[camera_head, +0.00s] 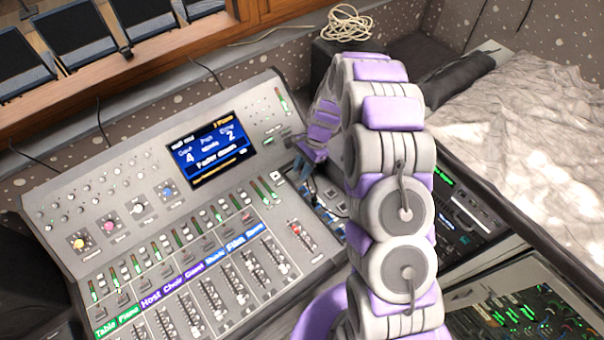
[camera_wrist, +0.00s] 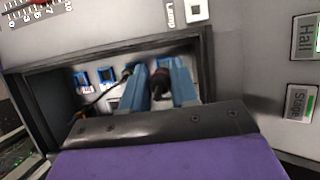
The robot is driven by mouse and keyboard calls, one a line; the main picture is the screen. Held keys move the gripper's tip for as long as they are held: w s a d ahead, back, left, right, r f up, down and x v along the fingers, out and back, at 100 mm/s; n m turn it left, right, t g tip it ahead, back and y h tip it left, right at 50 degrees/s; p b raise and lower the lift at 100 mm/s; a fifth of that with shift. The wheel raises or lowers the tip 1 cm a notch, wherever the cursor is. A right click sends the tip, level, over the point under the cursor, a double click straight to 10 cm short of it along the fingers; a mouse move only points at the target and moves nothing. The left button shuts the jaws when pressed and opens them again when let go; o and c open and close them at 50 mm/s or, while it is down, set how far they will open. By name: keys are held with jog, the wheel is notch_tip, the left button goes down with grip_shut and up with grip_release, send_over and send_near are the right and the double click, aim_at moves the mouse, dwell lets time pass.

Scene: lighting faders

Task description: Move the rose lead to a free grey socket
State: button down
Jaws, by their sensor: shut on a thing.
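My gripper (camera_wrist: 163,85) has its two blue fingers shut on a dark plug (camera_wrist: 160,84) inside a recessed socket bay (camera_wrist: 45,85). The plug looks dark reddish-brown; I cannot tell that it is the rose lead, nor whether it is seated in a socket. A second black plug (camera_wrist: 125,73) stands just left of the fingers, with a thin dark cable running down left. Blue-framed sockets (camera_wrist: 81,80) show at the left of the bay. The jaw base hides the bay's lower part. In the head view my gripper (camera_head: 303,167) is small beside the desk's right end, partly hidden by my arm.
The fader desk (camera_head: 60,200) with its lit screen (camera_head: 210,150) lies left of my arm. Buttons marked Hall (camera_wrist: 305,37) and Stage (camera_wrist: 300,103) sit right of the bay. The bay's walls stand close around the fingers. A coiled pale cable (camera_head: 347,24) lies behind.

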aim_at(300, 168)
jog(key=shift+r+p, duration=0.9)
jog(key=shift+r, duration=0.65)
